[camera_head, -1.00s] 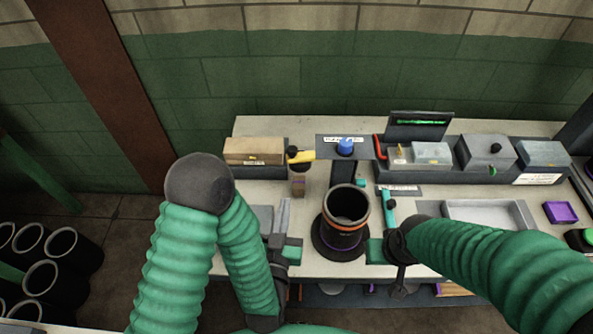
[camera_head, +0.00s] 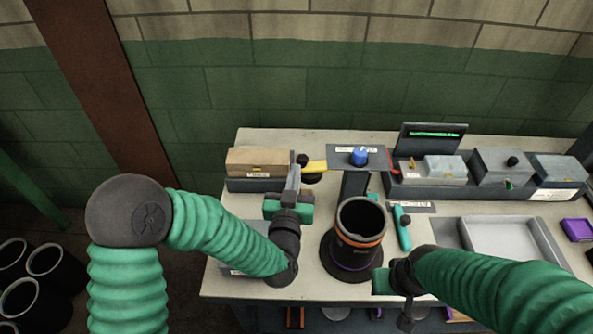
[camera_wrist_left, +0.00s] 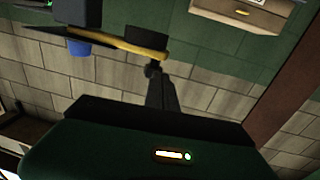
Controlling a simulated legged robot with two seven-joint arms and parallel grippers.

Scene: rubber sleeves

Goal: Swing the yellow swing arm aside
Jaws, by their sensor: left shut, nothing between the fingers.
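The yellow swing arm (camera_head: 317,166) reaches left from the dark post unit with the blue knob (camera_head: 359,155) and has a black ball (camera_head: 302,160) at its left end. In the left wrist view the yellow arm (camera_wrist_left: 120,43) crosses the top left, above the fingers. My left gripper (camera_head: 293,176) is shut and empty, its fingertips just below and left of the ball; I cannot tell whether they touch it. My right gripper (camera_head: 383,281) is low beside the black cylinder, and its fingers are not clear.
A black cylinder with an orange band (camera_head: 361,228) stands open-topped right of my left gripper. A wooden box (camera_head: 257,161) is left of the ball. A teal-handled tool (camera_head: 403,232) lies right of the cylinder. A grey tray (camera_head: 503,238) is further right.

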